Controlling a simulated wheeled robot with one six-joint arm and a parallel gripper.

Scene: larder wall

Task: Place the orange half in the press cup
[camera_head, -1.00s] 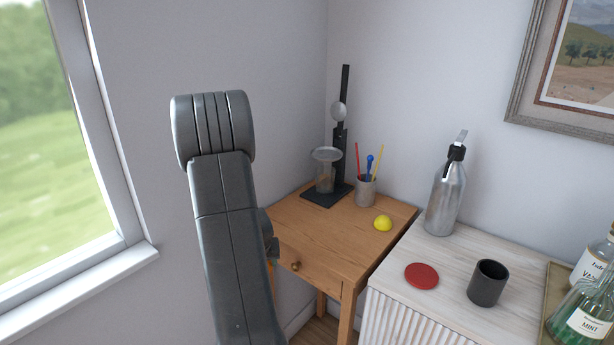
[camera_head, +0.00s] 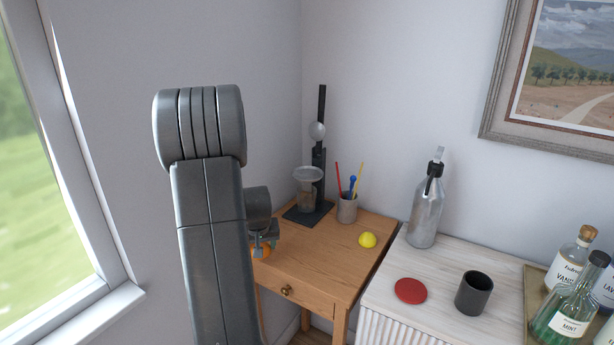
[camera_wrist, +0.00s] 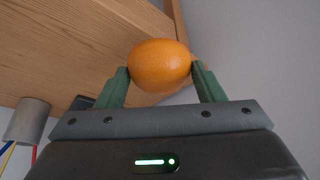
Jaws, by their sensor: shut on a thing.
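The orange half (camera_wrist: 160,66) is between the two fingers of my gripper (camera_wrist: 162,78) in the wrist view, with its rounded orange skin showing. In the head view my gripper (camera_head: 263,247) is shut on the orange half (camera_head: 261,252), partly behind my arm, at the left side of the small wooden table. The press (camera_head: 318,165) stands at the back of that table. It has a dark upright post, a pale round knob and a dark base. Its clear press cup (camera_head: 307,188) has a wide rim and sits in front of the post, to the right of my gripper and apart from it.
On the wooden table (camera_head: 310,262), a grey holder (camera_head: 347,209) with coloured sticks stands beside the press, and a yellow lemon half (camera_head: 367,240) lies nearer the right edge. The white cabinet holds a metal bottle (camera_head: 425,215), a red disc (camera_head: 410,290) and a dark cup (camera_head: 473,292).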

